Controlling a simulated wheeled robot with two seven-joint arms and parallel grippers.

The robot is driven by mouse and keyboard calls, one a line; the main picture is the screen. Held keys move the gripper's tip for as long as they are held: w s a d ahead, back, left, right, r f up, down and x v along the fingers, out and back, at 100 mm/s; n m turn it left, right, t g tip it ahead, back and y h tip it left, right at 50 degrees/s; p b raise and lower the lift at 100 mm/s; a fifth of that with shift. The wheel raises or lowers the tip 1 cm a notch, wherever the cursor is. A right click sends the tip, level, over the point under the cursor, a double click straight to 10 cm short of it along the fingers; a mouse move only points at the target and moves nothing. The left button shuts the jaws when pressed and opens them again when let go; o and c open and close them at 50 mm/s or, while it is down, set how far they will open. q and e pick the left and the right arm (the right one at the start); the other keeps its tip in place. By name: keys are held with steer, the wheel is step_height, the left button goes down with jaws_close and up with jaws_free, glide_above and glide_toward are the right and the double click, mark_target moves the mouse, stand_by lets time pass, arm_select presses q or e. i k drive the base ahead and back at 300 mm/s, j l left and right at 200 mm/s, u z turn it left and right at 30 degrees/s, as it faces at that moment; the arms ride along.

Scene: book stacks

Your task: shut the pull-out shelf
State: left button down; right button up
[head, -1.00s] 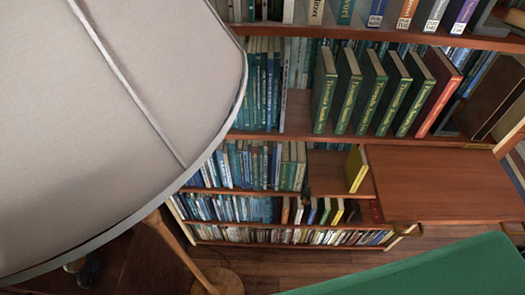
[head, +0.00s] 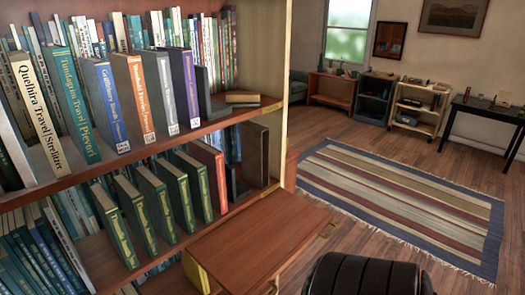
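The pull-out shelf (head: 255,240) is a flat reddish-brown board at the lower middle of the head view. It sticks out from the bookcase (head: 130,160) towards the room, so it stands open. Neither of my grippers is in view.
A black ribbed padded seat or chair back (head: 368,275) stands close to the board's right. A striped rug (head: 400,205) lies on open wooden floor. Low cabinets (head: 370,98), a cart (head: 417,108) and a dark table (head: 485,112) line the far wall.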

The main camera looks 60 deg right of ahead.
mark_target(244, 254)
steer(key=z, duration=0.5)
steer(key=l+z, duration=0.15)
steer(key=z, duration=0.35)
steer(key=k+l+z, duration=0.1)
steer(key=z, duration=0.4)
steer(key=l+z, duration=0.1)
steer(key=z, duration=0.35)
